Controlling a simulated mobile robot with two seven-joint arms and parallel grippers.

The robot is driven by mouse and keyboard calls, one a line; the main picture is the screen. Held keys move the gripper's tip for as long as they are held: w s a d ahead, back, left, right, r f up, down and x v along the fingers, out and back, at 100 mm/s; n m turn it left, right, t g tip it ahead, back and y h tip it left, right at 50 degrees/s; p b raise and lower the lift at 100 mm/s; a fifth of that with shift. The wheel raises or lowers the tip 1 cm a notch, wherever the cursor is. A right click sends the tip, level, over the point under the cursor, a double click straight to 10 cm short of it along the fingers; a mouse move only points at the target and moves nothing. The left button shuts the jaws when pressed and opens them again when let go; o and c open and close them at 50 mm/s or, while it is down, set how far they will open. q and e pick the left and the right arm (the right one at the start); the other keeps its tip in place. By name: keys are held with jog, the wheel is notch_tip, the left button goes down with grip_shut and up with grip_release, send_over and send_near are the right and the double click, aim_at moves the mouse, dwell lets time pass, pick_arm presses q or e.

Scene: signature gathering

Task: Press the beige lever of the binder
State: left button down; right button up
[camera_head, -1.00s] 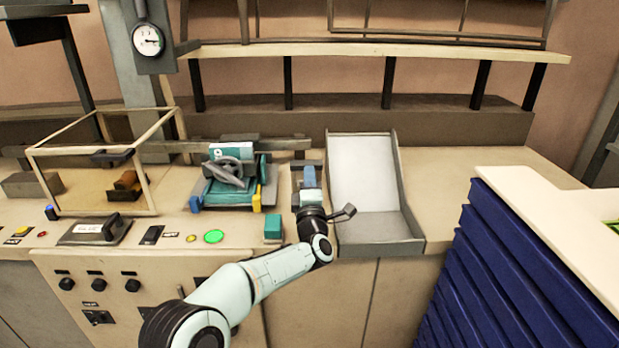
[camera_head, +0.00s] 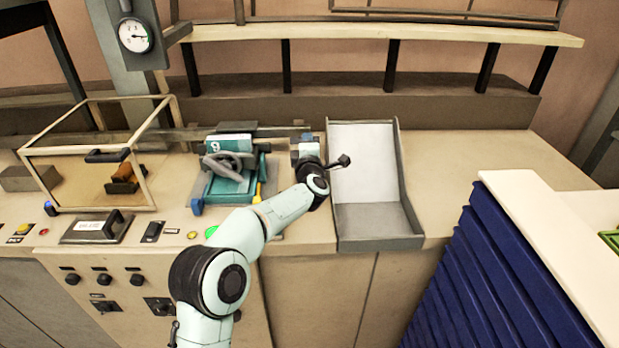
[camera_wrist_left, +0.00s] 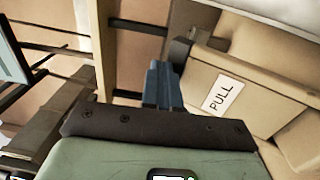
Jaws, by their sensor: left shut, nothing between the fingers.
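The teal binding machine (camera_head: 228,165), with a grey handwheel and a yellow handle on its right, stands on the counter in the head view. I take it for the binder. My left gripper (camera_head: 306,148) is just right of it, beside the grey tray; my own wrist partly hides it. In the left wrist view its blue-grey fingers (camera_wrist_left: 158,80) are shut and empty. Right of them there is a beige part with a white PULL label (camera_wrist_left: 222,97); I cannot tell whether this is the beige lever or whether the fingers touch it. My right gripper is not in view.
A grey tray (camera_head: 408,242) with an upright back stands right of my gripper. A clear framed box (camera_head: 149,165) is on the left. A shelf (camera_head: 400,37) runs above the counter. A blue cabinet (camera_head: 490,280) stands at front right. The counter right of the tray is clear.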

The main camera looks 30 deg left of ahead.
pick_arm(q)
jog(key=shift+a+r, duration=0.25)
jog(key=shift+r, duration=0.05)
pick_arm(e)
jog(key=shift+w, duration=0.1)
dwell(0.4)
